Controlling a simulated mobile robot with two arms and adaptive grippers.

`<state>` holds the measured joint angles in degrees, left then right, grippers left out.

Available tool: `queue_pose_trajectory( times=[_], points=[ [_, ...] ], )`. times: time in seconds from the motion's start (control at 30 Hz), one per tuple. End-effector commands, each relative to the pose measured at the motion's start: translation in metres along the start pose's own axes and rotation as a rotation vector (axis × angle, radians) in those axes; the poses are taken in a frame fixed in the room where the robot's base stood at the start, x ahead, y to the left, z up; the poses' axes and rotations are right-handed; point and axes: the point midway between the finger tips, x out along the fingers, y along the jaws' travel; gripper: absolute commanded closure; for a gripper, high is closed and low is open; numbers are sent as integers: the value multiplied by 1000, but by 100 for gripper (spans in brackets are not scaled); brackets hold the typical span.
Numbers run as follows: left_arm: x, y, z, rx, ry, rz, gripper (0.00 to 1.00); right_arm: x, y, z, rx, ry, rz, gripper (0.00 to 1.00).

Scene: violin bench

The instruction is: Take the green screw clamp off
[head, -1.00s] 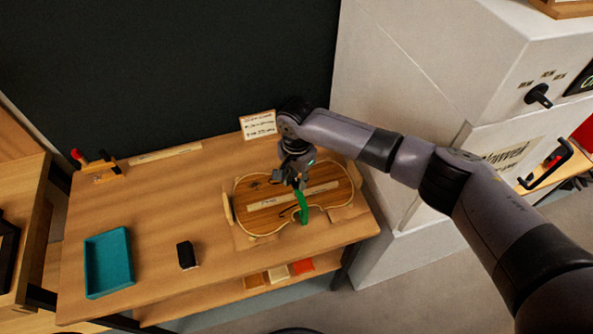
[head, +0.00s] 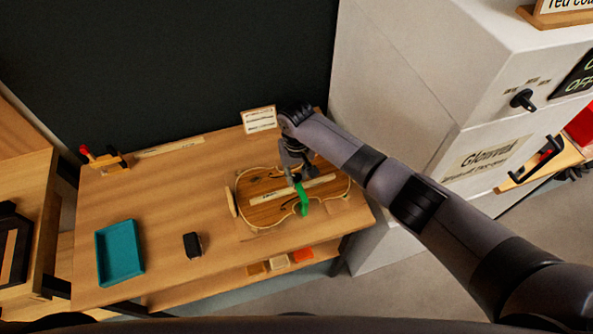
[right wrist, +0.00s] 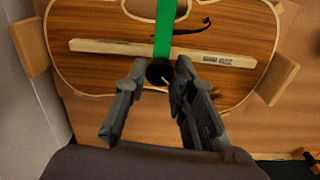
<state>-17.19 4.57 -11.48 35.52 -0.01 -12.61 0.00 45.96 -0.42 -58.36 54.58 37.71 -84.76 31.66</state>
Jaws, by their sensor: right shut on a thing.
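The green screw clamp (head: 304,202) sits at the front edge of the violin body (head: 262,214), near its waist. In the right wrist view the clamp's green bar (right wrist: 164,30) runs across the wooden plate, with a round black knob (right wrist: 159,73) at its near end. My right gripper (head: 294,176) is above the plate at the top of the clamp. In the right wrist view its two fingertips (right wrist: 160,70) are shut on the knob from both sides. The lower part of the clamp is hidden under the rim. My left gripper is not in view.
A teal tray (head: 119,253) and a small black block (head: 193,245) are on the bench (head: 165,210) to the left. A card (head: 259,119) stands behind the violin body. A pale cabinet (head: 405,75) rises at the right. The bench's left middle is clear.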

Motion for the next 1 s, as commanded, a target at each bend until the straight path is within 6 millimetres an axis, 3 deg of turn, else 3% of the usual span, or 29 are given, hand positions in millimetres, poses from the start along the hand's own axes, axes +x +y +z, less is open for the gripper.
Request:
queue_pose_trajectory(
  times=[0.5, 1.0],
  points=[
    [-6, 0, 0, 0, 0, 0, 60, 0, 0, 0, -436, -1, -1, 100],
    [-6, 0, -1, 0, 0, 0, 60, 0, 0, 0, -604, 0, -1, 100]
  ],
)
